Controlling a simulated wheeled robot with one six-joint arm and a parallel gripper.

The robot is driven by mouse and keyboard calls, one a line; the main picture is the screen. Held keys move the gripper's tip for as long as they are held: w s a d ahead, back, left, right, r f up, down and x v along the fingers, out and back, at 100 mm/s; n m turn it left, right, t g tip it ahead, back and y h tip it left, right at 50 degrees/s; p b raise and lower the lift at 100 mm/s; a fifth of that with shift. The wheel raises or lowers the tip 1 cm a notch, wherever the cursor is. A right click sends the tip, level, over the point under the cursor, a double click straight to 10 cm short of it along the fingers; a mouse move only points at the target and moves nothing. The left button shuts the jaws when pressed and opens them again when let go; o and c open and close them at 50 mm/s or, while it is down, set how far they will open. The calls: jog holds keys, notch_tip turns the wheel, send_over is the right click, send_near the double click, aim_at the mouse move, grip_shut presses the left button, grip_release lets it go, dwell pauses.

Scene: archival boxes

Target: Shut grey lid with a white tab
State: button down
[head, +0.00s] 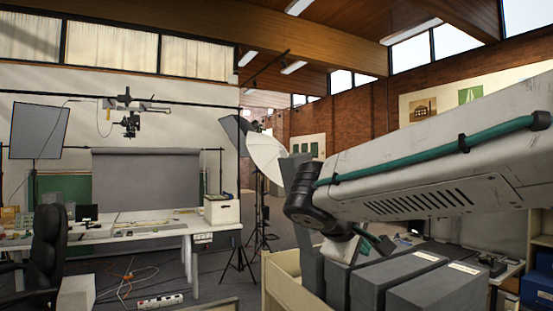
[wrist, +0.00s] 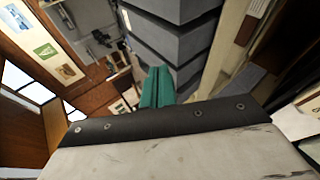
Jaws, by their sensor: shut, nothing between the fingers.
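A tall dark grey panel (head: 311,262) stands upright at the left end of a row of grey boxes in the head view, partly behind my arm. It looks like a raised lid, but I cannot make out a white tab on it. My gripper (wrist: 157,72) shows in the wrist view as two teal fingers, shut and empty, pointing towards the grey boxes (wrist: 170,45). In the head view my arm crosses from the right, and its end is just above the boxes (head: 400,277). I cannot tell whether the fingers touch anything.
The boxes stand behind a cream-coloured wall or shelf side (head: 287,284). Blue boxes (head: 537,290) are at the far right. A white worktable (head: 150,229), a black chair (head: 48,250) and light stands are at the left. Cables and a power strip (head: 160,300) lie on the floor.

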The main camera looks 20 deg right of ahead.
jog(key=w+a+r+n+t+h, duration=0.1)
jog(key=w+a+r+n+t, duration=0.4)
jog(key=w+a+r, duration=0.4)
jog(key=w+a+r+n+t, duration=0.3)
jog(key=w+a+r+t, duration=0.3)
jog(key=w+a, duration=0.4)
send_near(282, 153)
jog(key=w+a, duration=0.1)
jog(key=w, duration=0.3)
jog(key=d, duration=0.1)
jog(key=w+d, duration=0.1)
jog(key=d, duration=0.1)
jog(key=shift+w+d+r+h, duration=0.15)
jog(key=shift+d+r+h, duration=0.1)
jog(key=shift+h, duration=0.05)
jog(key=shift+d, duration=0.2)
jog(key=shift+d+r, duration=0.1)
jog(key=shift+d, duration=0.05)
